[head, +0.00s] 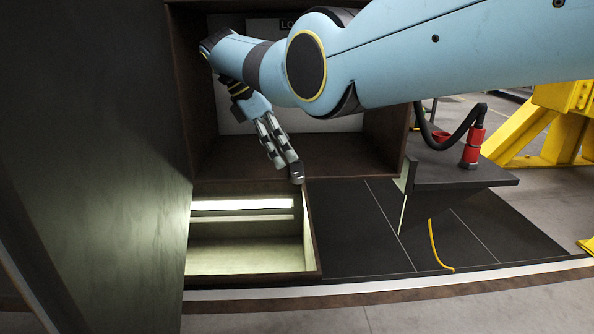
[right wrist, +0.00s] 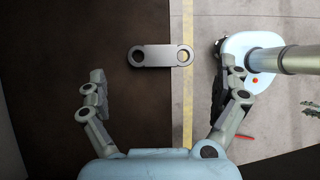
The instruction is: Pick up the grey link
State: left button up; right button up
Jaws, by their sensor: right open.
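The grey link (right wrist: 160,56) is a flat bar with rounded ends and a hole near each end. In the right wrist view it lies across the edge of a dark brown shelf, its right end sticking out past that edge. My right gripper (right wrist: 166,92) is open and empty, its fingers on either side and short of the link. In the head view the right gripper (head: 283,158) points down at the shelf's front edge, and a grey rounded end there appears to be the link (head: 297,173), partly covered by the fingers. My left gripper is not in view.
The brown shelf (head: 340,160) has side walls and a back panel. Below it is a lit open compartment (head: 245,258). A dark side table (head: 460,174) holds a red cylinder (head: 472,148) with a black hose. A yellow frame (head: 550,125) stands at the right.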

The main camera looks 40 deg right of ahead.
aim_at(296, 168)
jog(key=shift+p+x, duration=0.3)
jog(key=shift+x, duration=1.85)
jog(key=shift+w+a+f, duration=0.1)
jog(key=shift+a+f, duration=0.05)
jog(key=shift+a, duration=0.05)
jog(key=c, duration=1.2)
jog(key=shift+c, duration=0.4)
